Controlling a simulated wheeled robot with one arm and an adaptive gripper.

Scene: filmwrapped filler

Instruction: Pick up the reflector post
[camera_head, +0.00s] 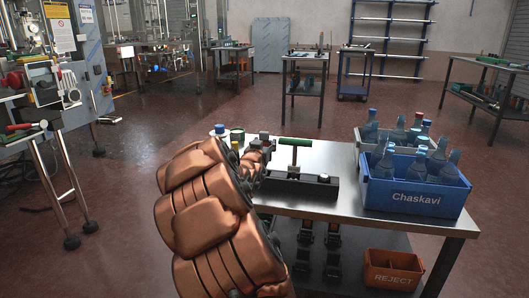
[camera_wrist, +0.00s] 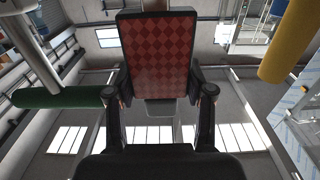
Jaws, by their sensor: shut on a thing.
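The reflector post (camera_wrist: 155,48) fills the upper middle of the wrist view, a dark-framed panel with a red diamond-patterned face. My gripper (camera_wrist: 160,94) has one finger at each side of its lower part and is shut on it. In the head view my arm reaches over the left part of the metal table (camera_head: 330,205). My arm largely hides the gripper there, and I cannot clearly make out the post in that view.
A black fixture with a green handle (camera_head: 295,143) stands right of my gripper. A blue Chaskavi crate (camera_head: 415,195) and a grey crate (camera_head: 360,140) hold bottles at the table's right. An orange REJECT bin (camera_head: 392,270) sits on the lower shelf. Bare tabletop shows in front.

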